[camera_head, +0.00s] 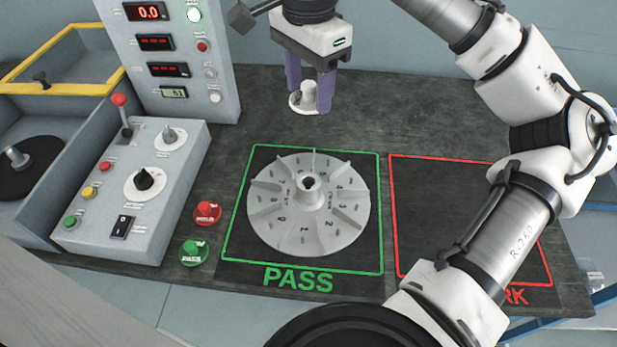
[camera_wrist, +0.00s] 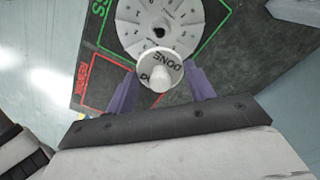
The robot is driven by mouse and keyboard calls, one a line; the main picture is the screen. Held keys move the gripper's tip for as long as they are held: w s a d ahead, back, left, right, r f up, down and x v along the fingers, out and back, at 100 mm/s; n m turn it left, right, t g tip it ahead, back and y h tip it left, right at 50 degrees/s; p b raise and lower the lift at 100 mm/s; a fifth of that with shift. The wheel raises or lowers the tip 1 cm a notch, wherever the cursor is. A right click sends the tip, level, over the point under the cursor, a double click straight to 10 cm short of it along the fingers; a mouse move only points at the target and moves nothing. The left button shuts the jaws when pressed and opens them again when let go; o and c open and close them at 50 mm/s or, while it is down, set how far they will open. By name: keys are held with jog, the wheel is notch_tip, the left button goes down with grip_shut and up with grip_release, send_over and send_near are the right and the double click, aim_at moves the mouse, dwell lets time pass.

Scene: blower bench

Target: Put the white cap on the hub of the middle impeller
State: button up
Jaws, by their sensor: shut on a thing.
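The white cap (camera_head: 308,97) is a small disc with a knob, held between the purple fingers of my gripper (camera_head: 309,88). The wrist view shows the cap (camera_wrist: 163,66) with dark lettering, partly "DONE", on its disc. My gripper is shut on it and stands above the bench, behind the impeller in the head view. One grey impeller (camera_head: 268,213) lies flat in the green PASS square, its hub (camera_head: 309,186) showing an open dark hole. I see no other impeller.
A control box (camera_head: 128,190) with knobs and an upright display panel (camera_head: 175,60) stand left. Red (camera_head: 207,212) and green (camera_head: 194,252) buttons sit beside the PASS square. The red-outlined REWORK square (camera_head: 430,215) at right is empty, partly behind my arm.

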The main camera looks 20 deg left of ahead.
notch_tip(320, 180, down, 20)
jog(key=shift+r+p, duration=0.2)
jog(key=shift+p, duration=0.25)
jog(key=shift+f, duration=0.1)
jog(key=o, duration=0.5)
jog(key=shift+f, duration=0.1)
jog(key=o, duration=0.5)
jog(key=shift+c, duration=0.2)
notch_tip(320, 180, up, 12)
jog(key=shift+r, duration=0.2)
